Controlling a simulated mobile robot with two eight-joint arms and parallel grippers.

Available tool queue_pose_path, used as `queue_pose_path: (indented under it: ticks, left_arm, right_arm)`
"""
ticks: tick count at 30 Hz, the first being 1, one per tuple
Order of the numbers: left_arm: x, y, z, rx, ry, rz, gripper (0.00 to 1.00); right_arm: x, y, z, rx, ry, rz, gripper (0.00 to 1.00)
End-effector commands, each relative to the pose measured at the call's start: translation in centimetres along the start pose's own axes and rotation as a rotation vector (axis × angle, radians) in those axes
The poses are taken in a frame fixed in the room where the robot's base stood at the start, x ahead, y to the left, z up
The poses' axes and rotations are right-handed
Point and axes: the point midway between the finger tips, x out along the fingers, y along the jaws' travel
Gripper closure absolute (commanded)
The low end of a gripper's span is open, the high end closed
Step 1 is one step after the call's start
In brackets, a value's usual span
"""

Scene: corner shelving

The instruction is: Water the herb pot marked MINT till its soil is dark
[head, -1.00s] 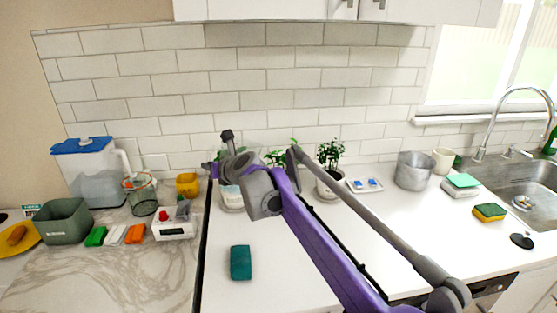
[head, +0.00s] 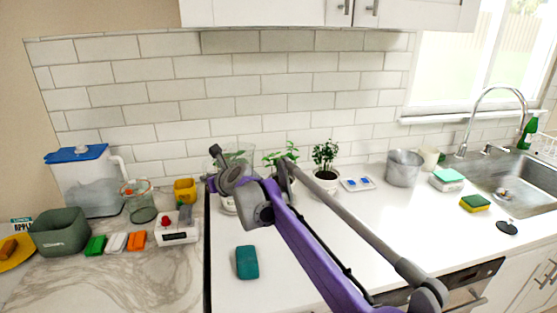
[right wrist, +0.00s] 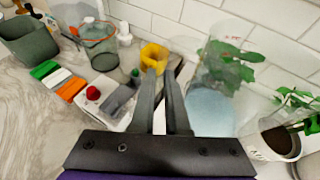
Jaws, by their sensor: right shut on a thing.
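My right gripper (head: 216,168) is at the back of the white counter; its fingers (right wrist: 162,85) are shut on what looks like the handle of a clear jug (right wrist: 208,102) with pale blue water. The grip point itself is unclear. The jug (head: 236,160) looks roughly upright, with green leaves showing through it. A second herb plant (head: 285,154) is partly behind my arm. A third (head: 325,153) stands in a white pot (head: 326,179) to its right. A pot with brown soil (right wrist: 280,138) shows right of the jug. No MINT marking is readable. My left gripper is out of view.
Left of the jug are a yellow cup (head: 185,190), a white device with a red knob (head: 177,228) and a green bin (head: 60,232). A teal block (head: 247,262) lies in front. A small tray (head: 358,184) and grey bucket (head: 403,168) stand right of the plants.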

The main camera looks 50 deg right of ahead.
Motion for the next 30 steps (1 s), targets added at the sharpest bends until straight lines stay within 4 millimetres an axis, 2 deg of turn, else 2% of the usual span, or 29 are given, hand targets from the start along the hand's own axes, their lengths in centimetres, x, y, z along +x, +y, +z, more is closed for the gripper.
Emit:
queue_pose_path:
  ticks: [5,15,30]
  left_arm:
    - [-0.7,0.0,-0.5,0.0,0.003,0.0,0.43]
    - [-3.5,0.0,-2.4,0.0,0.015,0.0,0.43]
    - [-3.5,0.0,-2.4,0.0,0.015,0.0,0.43]
  right_arm:
    - [-0.4,-0.2,1.1,-0.006,-0.001,-0.003,1.0]
    - [-2.2,-0.3,5.4,-0.005,-0.002,-0.003,1.0]
    - [-2.3,-0.3,5.5,-0.005,0.0,-0.002,1.0]
